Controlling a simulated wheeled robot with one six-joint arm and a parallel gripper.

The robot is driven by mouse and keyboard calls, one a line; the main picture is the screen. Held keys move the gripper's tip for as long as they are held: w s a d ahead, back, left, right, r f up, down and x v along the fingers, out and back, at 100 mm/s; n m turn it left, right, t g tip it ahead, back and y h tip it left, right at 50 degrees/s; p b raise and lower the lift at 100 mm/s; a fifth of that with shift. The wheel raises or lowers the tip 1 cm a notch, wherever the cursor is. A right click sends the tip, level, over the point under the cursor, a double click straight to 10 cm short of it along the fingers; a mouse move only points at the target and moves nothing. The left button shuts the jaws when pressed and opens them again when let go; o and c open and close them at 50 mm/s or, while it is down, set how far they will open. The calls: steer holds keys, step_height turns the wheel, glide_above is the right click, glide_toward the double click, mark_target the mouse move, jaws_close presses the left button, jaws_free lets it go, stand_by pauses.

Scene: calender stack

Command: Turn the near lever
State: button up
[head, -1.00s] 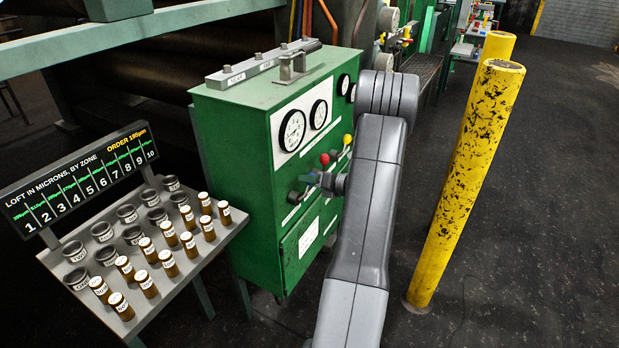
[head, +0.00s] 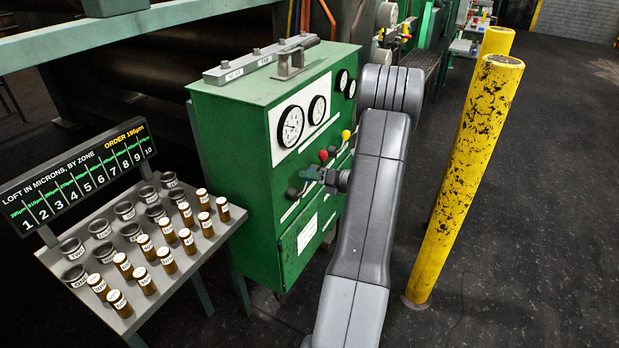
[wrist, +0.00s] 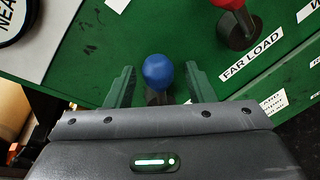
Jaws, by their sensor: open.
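The near lever has a blue ball knob (wrist: 159,72) on a dark stem and shows in the wrist view. My gripper (wrist: 159,68) is open, with one green finger on each side of the knob. Gaps show between the knob and both fingers. The lever's lower part is hidden by my gripper's body. In the head view my gripper (head: 311,174) is at the front of the green cabinet (head: 235,160), left of and below the red knob (head: 323,156). The blue knob cannot be made out there.
The red lever (wrist: 232,8) labelled FAR LOAD stands right of the blue one. A yellow knob (head: 346,135) is further along. Gauges (head: 291,126) sit above. A tray of small jars (head: 185,235) stands left, and yellow posts (head: 465,180) stand right of my arm.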

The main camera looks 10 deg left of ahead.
steer(key=b+v, duration=0.2)
steer(key=v, duration=1)
steer(key=shift+d, duration=0.15)
steer(key=shift+s, duration=0.1)
steer(key=p+x, duration=0.2)
steer(key=x, duration=1.2)
steer(key=shift+p, duration=0.4)
steer(key=shift+r, duration=0.1)
steer(key=shift+s, duration=0.1)
